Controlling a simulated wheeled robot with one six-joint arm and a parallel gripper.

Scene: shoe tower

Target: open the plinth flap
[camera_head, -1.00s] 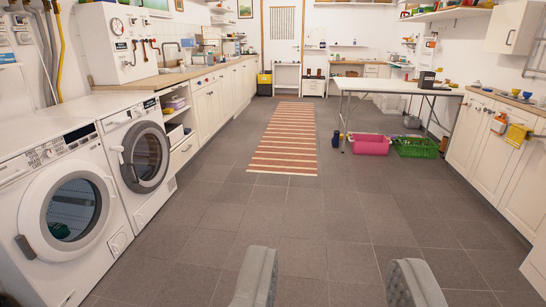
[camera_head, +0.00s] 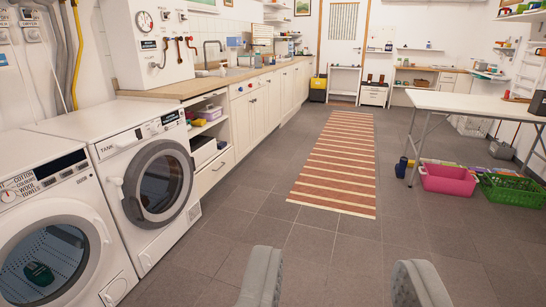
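Two white front-loading machines stand at the left: a nearer washing machine (camera_head: 65,205), cut off by the left edge, and a second machine (camera_head: 140,150) behind it. A small squarish panel with a round mark (camera_head: 117,290) sits low on the nearer machine's front, at the bottom of the picture. It looks closed, and I cannot tell surely that it is the plinth flap. My gripper (camera_head: 340,285) shows two grey fingers wide apart at the bottom, empty. It is to the right of the machines, with floor seen between the fingers.
Grey tiled floor is clear in front of the machines. A red striped rug (camera_head: 337,160) lies ahead. A white table (camera_head: 465,103) stands at the right, with a pink crate (camera_head: 447,180) and a green crate (camera_head: 512,190) below. White cabinets (camera_head: 255,115) line the left wall.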

